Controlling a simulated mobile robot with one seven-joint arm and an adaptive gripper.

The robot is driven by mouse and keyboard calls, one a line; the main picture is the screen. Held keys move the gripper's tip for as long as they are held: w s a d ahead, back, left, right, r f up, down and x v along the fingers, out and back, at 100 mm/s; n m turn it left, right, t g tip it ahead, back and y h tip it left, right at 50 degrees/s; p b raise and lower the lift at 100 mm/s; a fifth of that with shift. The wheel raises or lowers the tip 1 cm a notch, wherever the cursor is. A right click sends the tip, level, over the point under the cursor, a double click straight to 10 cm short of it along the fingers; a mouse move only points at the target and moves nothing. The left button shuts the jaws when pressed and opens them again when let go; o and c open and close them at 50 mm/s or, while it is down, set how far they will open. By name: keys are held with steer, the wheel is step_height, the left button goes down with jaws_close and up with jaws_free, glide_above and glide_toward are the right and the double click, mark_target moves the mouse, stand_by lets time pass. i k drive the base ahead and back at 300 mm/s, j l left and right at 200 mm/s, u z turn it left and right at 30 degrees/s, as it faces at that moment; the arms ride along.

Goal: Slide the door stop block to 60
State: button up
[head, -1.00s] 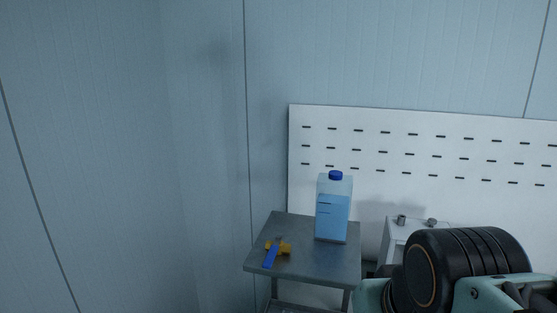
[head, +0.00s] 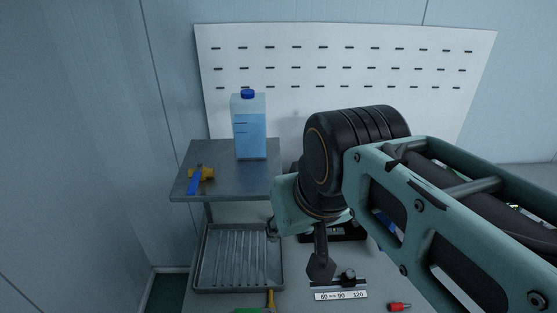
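A white scale strip (head: 340,295) marked 60, 90 and 120 lies low in the head view, right of centre. Just above it is a dark rail with a small dark block (head: 348,277), which looks like the door stop block. The block stands above the strip a little right of the 90 mark. My gripper (head: 320,268) points down just left of the block, near the rail's left end. I see it as one dark narrow shape, so its opening is hidden. I cannot tell whether it touches the block or rail.
A grey shelf (head: 225,180) at left holds a blue-capped jug (head: 249,128) and a blue and yellow tool (head: 198,178). Below it is a ribbed grey tray (head: 238,262). A red item (head: 399,306) lies at the front right. A slotted white panel (head: 340,60) stands behind.

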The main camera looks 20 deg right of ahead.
mark_target(346, 283)
steer(key=l+z, duration=0.45)
steer(key=k+j+z, duration=0.35)
steer(key=z, duration=0.2)
steer(key=k+j, duration=0.1)
steer(key=k, duration=0.3)
steer(key=i+j, duration=0.15)
steer(key=i, duration=0.45)
steer(key=z, duration=0.05)
